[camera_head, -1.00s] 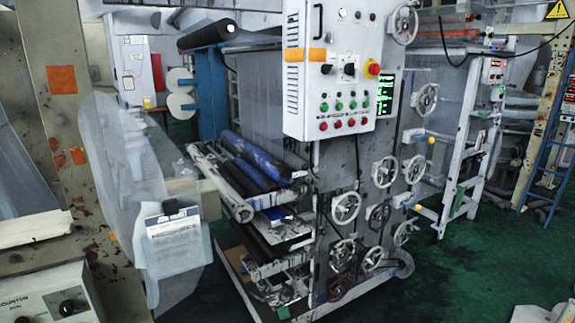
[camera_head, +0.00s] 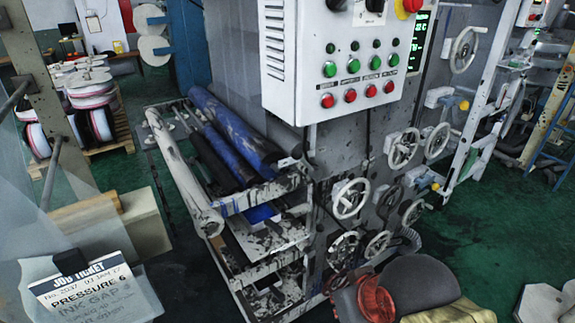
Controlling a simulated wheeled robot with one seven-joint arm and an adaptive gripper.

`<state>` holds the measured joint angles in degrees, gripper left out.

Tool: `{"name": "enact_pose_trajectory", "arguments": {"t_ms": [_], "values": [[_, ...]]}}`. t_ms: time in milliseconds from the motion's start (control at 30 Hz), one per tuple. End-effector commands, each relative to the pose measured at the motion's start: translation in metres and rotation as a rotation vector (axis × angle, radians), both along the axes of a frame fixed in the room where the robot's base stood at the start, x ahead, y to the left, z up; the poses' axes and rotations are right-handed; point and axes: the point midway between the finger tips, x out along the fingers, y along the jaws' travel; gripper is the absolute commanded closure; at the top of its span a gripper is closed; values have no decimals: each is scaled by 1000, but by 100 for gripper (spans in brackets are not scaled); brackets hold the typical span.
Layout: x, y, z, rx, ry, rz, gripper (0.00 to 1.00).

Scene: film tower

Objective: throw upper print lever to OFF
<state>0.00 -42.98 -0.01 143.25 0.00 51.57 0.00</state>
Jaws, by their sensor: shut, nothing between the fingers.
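On the right side of the printing machine, two white fittings with yellow-tipped ends stick out, one above the other. The upper yellow-tipped fitting (camera_head: 462,104) sits below the top handwheel. The lower yellow-tipped fitting (camera_head: 434,186) sits beside the lower handwheels. They look like levers, but they are small and I see no readable label or ON/OFF mark on them. I cannot tell their positions.
A white control box (camera_head: 345,60) with green and red buttons hangs on the machine. Several handwheels (camera_head: 403,149) cover its side. A job ticket (camera_head: 85,290) hangs at lower left. A dark rounded object (camera_head: 415,283) and a red one (camera_head: 373,298) are at the bottom. Green floor (camera_head: 500,240) shows at right.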

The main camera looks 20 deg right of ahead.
Motion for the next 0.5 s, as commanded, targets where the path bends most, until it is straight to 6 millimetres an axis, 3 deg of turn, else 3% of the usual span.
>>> {"name": "enact_pose_trajectory", "arguments": {"t_ms": [267, 367, 500], "values": [[5, 0, 0, -7, -8, 15, 100], [26, 2, 1, -34, -46, 74, 100], [86, 8, 3, -134, -166, 244, 100]]}}
